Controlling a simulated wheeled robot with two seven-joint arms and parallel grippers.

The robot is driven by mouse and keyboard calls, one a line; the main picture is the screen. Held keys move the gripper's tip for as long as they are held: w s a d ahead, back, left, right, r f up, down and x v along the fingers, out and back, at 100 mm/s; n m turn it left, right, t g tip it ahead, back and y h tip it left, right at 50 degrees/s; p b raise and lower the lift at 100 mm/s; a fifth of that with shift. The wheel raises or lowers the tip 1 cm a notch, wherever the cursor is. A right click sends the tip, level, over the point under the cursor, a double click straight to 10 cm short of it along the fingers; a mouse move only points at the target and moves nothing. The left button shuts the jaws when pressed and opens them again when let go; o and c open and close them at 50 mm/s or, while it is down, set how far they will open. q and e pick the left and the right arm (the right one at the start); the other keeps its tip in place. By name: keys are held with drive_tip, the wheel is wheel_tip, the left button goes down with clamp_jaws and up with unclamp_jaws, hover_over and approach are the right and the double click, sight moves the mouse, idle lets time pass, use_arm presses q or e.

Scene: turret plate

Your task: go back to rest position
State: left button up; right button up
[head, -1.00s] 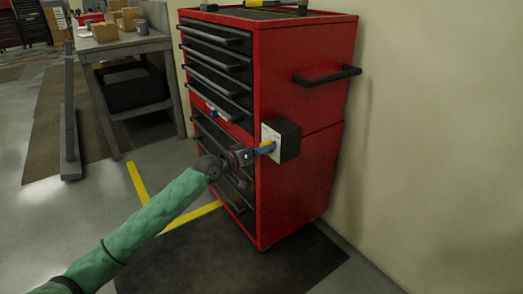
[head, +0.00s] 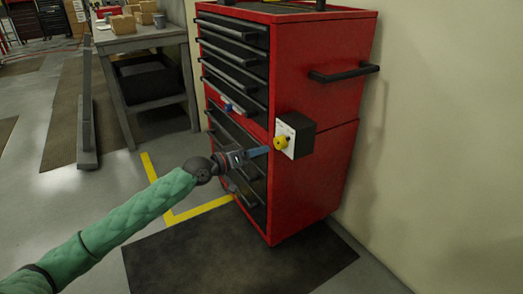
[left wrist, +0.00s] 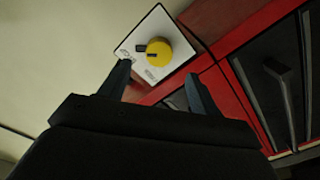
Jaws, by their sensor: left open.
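My left gripper (head: 258,153) is open and empty, just short of a yellow knob (head: 281,143). The knob sits on the white face plate (head: 291,132) of a dark box fixed to the side of the red tool cabinet (head: 310,185). In the left wrist view, the yellow knob (left wrist: 170,55) and its white plate (left wrist: 147,38) lie beyond my two apart fingers (left wrist: 155,85), with a gap between. A dark mark shows on the knob's left side. My right gripper is not in view.
A workbench (head: 140,40) with cardboard boxes stands at the back left. A dark mat (head: 215,260) and yellow floor lines (head: 200,209) lie before the cabinet. A plain wall (head: 450,130) is on the right. Open floor lies to the left.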

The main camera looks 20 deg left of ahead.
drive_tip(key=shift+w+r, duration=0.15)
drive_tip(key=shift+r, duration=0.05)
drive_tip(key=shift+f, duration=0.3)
